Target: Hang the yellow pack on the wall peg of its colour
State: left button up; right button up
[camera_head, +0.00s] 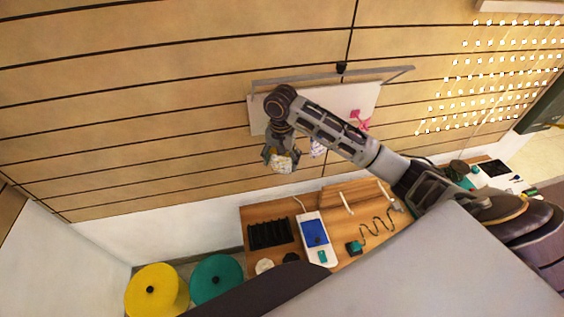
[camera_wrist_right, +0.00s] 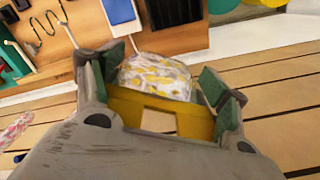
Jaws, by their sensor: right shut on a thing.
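My right gripper (camera_head: 281,155) is in front of the wall board, its fingers pointing down, shut on the yellow pack (camera_head: 282,164). In the right wrist view the yellow pack (camera_wrist_right: 155,76) sits between the green finger pads of the gripper (camera_wrist_right: 163,82). It is a clear bag with yellow and white contents and a yellow header card (camera_wrist_right: 160,114) with a square hole. The white board (camera_head: 342,100) is partly hidden behind my right arm. A pink pack (camera_head: 359,121) is against it. I cannot make out a yellow peg. My left gripper is not in view.
A wooden workbench (camera_head: 281,208) below holds a black rack (camera_head: 268,232), a blue-and-white device (camera_head: 315,231) and a coiled cable (camera_head: 377,230). Yellow (camera_head: 150,291) and green (camera_head: 216,280) round items stand lower left. Another pack (camera_head: 317,147) shows beside my arm. The slatted wall (camera_head: 150,110) left is bare.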

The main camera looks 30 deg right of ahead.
jog(key=w+d+f+b, duration=0.1)
jog(key=w, duration=0.5)
jog(key=shift+d, duration=0.3)
dwell(1.5)
jog(key=shift+f, duration=0.1)
dwell(0.7)
jog(key=o, duration=1.1)
